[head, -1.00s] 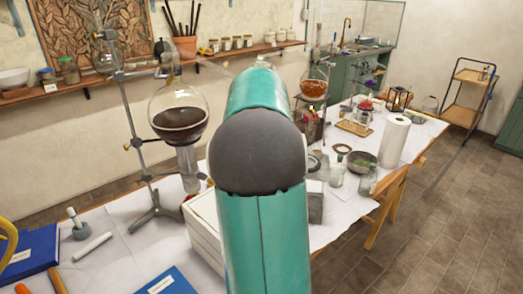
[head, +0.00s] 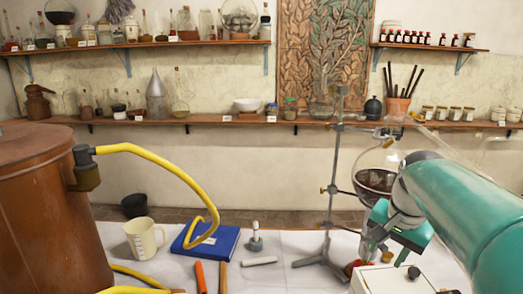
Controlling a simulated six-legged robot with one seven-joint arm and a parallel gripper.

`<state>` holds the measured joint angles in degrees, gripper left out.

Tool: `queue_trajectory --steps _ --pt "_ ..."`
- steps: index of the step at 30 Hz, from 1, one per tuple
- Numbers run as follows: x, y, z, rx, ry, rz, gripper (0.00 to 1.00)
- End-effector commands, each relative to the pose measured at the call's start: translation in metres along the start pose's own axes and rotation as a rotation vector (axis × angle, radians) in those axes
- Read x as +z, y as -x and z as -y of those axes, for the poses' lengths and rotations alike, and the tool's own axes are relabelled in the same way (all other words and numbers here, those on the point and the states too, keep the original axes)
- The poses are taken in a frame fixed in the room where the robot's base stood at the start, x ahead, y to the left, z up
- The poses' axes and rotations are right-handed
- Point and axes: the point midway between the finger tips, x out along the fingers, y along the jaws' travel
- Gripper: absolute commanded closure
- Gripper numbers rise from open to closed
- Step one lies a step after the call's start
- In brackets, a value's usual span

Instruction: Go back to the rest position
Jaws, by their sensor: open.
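My teal arm comes in from the right edge of the head view and reaches toward the middle right. My gripper (head: 378,243) is at its end, small and partly hidden by the wrist, open, with no object seen in it. It is in front of a round flask of dark liquid (head: 376,180) held on a metal stand (head: 333,190). It appears above the white box (head: 392,280) at the bottom edge. I cannot tell the exact gap between them.
A large copper vessel (head: 45,215) with a yellow hose (head: 165,165) stands at the left. Shelves with jars line the wall.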

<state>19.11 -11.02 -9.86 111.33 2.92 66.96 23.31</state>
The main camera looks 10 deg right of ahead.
Motion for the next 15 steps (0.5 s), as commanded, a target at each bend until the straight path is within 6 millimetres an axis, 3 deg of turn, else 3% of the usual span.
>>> queue_trajectory --steps 1,3,9,15 --pt "0.025 0.003 0.011 -0.023 0.092 -0.017 0.58" --pt "0.056 0.003 0.022 -0.048 0.217 -0.041 0.58" --pt "0.144 -0.004 0.038 -0.11 0.568 -0.122 0.58" --pt "0.205 -0.019 0.035 -0.146 0.837 -0.2 0.58"
